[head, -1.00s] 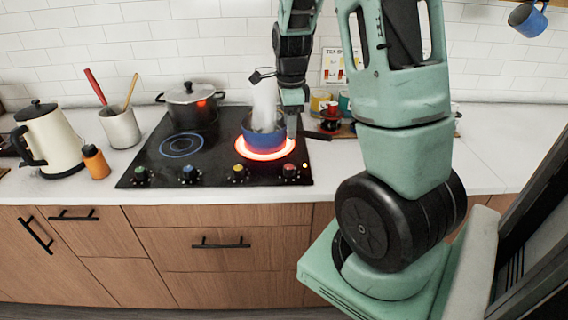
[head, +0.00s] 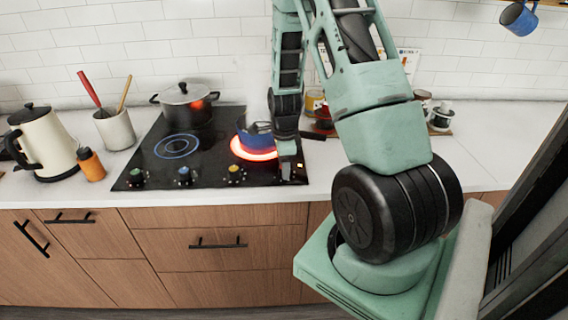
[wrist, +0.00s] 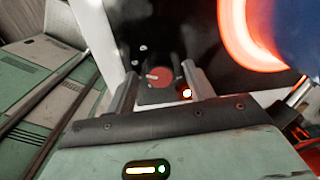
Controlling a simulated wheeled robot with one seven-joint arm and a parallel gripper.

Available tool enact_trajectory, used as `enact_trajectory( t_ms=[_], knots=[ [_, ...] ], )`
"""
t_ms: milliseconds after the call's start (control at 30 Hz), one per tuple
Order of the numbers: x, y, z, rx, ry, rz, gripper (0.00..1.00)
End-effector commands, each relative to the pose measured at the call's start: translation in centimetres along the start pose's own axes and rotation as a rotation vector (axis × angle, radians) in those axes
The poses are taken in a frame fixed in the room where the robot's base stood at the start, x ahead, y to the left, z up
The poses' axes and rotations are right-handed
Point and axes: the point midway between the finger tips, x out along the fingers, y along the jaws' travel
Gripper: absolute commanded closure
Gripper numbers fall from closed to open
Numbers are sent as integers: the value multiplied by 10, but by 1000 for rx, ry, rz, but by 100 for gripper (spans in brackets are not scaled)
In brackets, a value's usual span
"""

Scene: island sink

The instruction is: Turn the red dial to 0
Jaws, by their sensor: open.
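The red dial (wrist: 157,76) shows in the wrist view as a red-topped round knob with a pale mark toward its left side. It lies between the two fingers of my gripper (wrist: 160,80), which are open, one on each side and apart from it as far as I can tell. An orange-white light (wrist: 186,93) glows beside the dial. In the head view my gripper (head: 290,165) is low over the right front of the black cooktop (head: 210,165) and hides the dial. The right burner (head: 250,150) glows red-orange under a blue pot (head: 252,135).
Green (head: 137,177), blue (head: 184,175) and yellow (head: 234,173) dials line the cooktop's front left of my gripper. A steel pot (head: 186,105) stands at the back. The blue pot's dark handle (head: 312,135) points right, close to my gripper. The counter to the right is mostly clear.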

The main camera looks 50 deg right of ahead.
Motion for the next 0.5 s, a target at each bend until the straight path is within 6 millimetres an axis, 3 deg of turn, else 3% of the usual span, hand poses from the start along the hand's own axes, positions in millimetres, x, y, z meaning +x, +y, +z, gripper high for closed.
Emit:
enact_trajectory(
  t_ms=[133, 167, 300, 500],
  knots=[
    [0, 0, 0, 0, 0, 0, 47],
    [0, 0, 0, 0, 0, 0, 53],
    [0, 0, 0, 0, 0, 0, 92],
    [0, 0, 0, -4, 0, 0, 92]
  ],
)
